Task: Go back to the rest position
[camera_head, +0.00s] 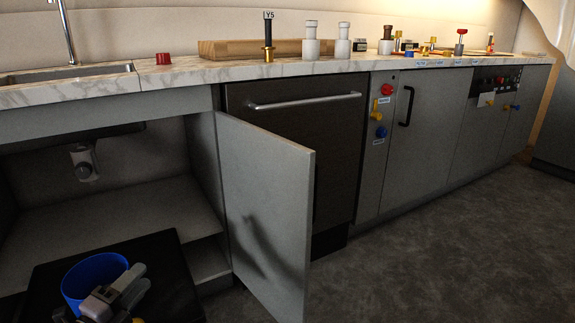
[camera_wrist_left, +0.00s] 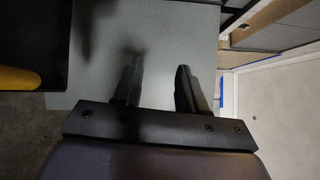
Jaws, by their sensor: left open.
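My left gripper (camera_head: 132,288) is low at the left of the head view, in front of the open sink cabinet and beside a blue bucket (camera_head: 72,286). In the left wrist view its two dark fingers (camera_wrist_left: 156,85) are apart with nothing between them. The open grey cabinet door (camera_head: 265,210) stands to the right of the gripper in the head view. It also fills much of the background in the wrist view (camera_wrist_left: 150,35). My right gripper is not in view.
The bucket is over a black surface (camera_head: 165,255) before the cabinet. A marble counter (camera_head: 190,73) carries a red cap (camera_head: 163,59), a wooden board (camera_head: 225,49), white bottles (camera_head: 311,45) and several brass fittings. Grey floor (camera_head: 440,240) is clear at the right.

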